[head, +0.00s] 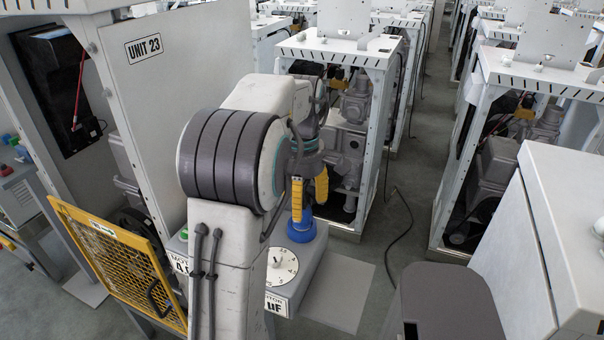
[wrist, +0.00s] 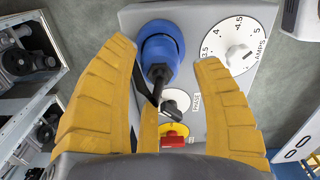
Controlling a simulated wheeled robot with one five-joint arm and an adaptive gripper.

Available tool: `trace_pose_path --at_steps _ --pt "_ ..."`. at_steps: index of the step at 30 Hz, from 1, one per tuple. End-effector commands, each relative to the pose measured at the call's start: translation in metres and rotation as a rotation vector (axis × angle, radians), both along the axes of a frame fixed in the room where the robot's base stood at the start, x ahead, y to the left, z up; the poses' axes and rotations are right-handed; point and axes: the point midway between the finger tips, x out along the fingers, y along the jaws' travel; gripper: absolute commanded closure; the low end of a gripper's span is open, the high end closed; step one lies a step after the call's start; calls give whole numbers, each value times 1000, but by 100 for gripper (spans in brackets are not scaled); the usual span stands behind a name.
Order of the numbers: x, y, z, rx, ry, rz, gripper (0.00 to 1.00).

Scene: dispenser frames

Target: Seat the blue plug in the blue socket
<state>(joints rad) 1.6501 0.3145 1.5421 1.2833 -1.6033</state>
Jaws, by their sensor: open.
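In the wrist view a blue plug (wrist: 160,62) with a black cable at its near end stands at the blue socket (wrist: 152,28) on a grey panel. The two blues run together, so I cannot tell how deep the plug sits. My gripper (wrist: 164,52) is open, its yellow fingers spread to either side of the plug without visible contact. In the head view my gripper (head: 309,206) hangs just above the blue socket (head: 301,232); the plug cannot be told apart there.
A yellow mesh guard (head: 115,262) stands open at left. A grey cabinet (head: 540,240) stands at right.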

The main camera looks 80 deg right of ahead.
Motion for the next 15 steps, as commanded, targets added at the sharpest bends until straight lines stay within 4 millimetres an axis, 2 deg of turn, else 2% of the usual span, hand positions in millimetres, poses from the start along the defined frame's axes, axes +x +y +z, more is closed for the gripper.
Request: trace_pose_path --at_steps 1,6,15 --pt "0 -1 11 -4 0 0 40" --pt "0 -1 40 -3 0 0 40" --pt "0 0 70 0 0 0 40"
